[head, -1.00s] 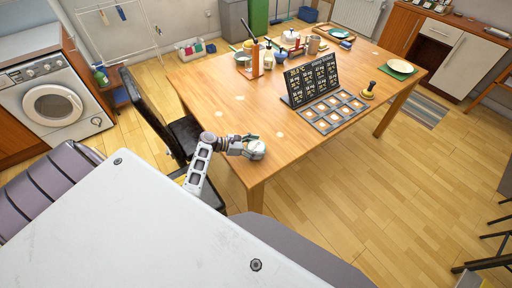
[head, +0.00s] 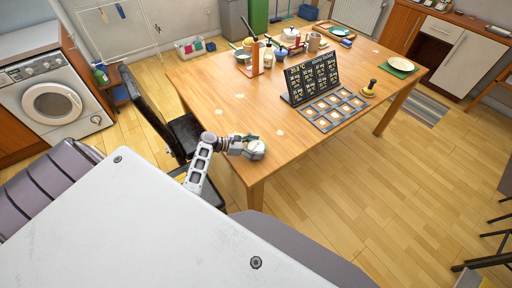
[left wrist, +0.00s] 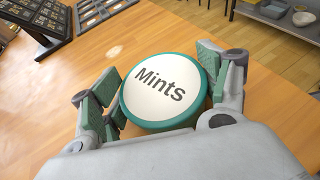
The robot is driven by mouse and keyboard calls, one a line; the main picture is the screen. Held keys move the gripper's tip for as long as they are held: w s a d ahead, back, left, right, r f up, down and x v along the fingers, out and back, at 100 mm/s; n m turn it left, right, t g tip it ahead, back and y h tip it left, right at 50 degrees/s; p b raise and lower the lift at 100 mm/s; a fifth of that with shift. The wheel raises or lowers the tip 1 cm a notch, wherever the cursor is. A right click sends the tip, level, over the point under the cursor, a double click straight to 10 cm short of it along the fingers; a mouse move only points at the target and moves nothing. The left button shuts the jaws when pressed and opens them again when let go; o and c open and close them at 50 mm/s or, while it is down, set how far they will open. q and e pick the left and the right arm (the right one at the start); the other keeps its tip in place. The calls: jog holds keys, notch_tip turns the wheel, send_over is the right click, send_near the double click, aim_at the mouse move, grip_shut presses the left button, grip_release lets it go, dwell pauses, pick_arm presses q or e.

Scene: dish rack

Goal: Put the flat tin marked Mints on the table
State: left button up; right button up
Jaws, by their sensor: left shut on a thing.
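The flat round tin marked Mints (left wrist: 165,88) has a white lid and a green rim. My left gripper (left wrist: 160,95) is shut on it, with green finger pads at both sides of the tin. In the head view, the left gripper (head: 249,143) is over the near-left corner of the wooden table (head: 225,105), and the tin (head: 255,150) shows small and pale there. I cannot tell whether the tin touches the table top. My right gripper is not in view.
A black display board (head: 313,77) and a grey tray of square compartments (head: 331,109) stand at the table's middle right. Pots and an orange stand (head: 256,60) are at the far end. A black chair (head: 160,115) is close on the left. The near-left table top is mostly clear.

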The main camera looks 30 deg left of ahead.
pick_arm(q)
jog(key=shift+f, duration=0.2)
dwell(0.4)
jog(key=o, duration=1.2)
jog(key=shift+c, duration=0.2)
jog(key=shift+s+a, duration=0.1)
jog(key=v, duration=1.1)
jog(key=shift+s+a+r, duration=0.2)
jog(key=shift+a, duration=0.05)
grip_shut()
dwell(1.1)
